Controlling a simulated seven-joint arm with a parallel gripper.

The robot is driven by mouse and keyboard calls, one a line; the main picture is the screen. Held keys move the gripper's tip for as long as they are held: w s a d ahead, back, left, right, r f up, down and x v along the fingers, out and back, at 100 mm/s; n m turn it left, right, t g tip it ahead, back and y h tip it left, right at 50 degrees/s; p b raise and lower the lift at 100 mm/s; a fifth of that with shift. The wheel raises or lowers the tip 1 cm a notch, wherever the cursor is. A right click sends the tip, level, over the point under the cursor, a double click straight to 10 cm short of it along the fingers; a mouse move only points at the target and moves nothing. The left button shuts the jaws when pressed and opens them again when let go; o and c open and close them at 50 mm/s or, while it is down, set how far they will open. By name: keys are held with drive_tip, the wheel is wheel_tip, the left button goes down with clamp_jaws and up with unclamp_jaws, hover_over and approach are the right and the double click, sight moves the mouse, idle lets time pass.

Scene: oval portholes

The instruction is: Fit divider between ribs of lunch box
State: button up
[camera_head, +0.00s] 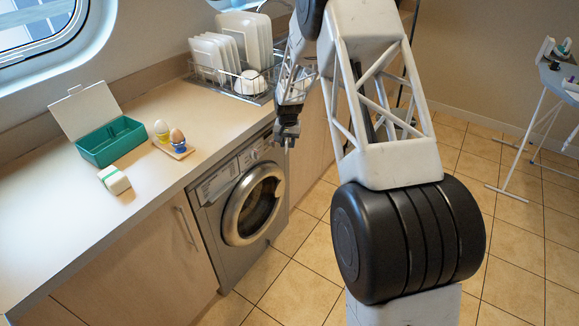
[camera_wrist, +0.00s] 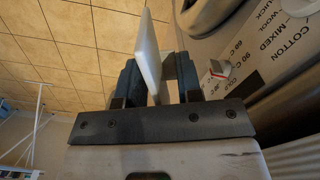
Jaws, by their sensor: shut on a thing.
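The lunch box (camera_head: 98,158) is a teal open box on the counter, its pale lid (camera_head: 86,108) raised at the back. A lengthwise wall shows inside it; the ribs are too small to make out. My gripper (camera_head: 288,138) hangs in front of the counter, above the washing machine's front and well right of the box. In the wrist view my gripper (camera_wrist: 157,80) is shut on a thin white plate, the divider (camera_wrist: 147,50), which stands on edge between the fingers and sticks out beyond them. In the head view the divider is barely visible.
A small board (camera_head: 178,152) with two egg cups holding eggs stands right of the box. A white and green block (camera_head: 114,180) lies in front of it. A dish rack (camera_head: 250,88) with plates is at the back. The front left counter is clear.

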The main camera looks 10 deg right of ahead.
drive_tip(key=w+a+r, duration=0.3)
drive_tip(key=a+r, duration=0.1)
drive_tip(key=r, duration=0.6)
drive_tip(key=w+a+r, duration=0.2)
drive_tip(key=a+r, duration=0.2)
drive_tip(key=r, duration=0.6)
drive_tip(key=s+a+r+n, duration=0.1)
drive_tip(key=a+n, duration=0.3)
drive_tip(key=a, duration=1.3)
drive_tip(key=s+a+r+n, duration=0.1)
drive_tip(key=s+a+n, duration=0.2)
drive_tip(key=a, duration=1.4)
drive_tip(key=s+a+r+n, duration=0.1)
drive_tip(key=s+a+n, duration=0.2)
drive_tip(key=a, duration=1.4)
drive_tip(key=shift+a+n, duration=0.25)
drive_tip(key=shift+n, duration=1.55)
drive_tip(key=shift+f, duration=0.15)
drive_tip(key=shift+w+f, duration=0.1)
drive_tip(key=shift+f, duration=1.7)
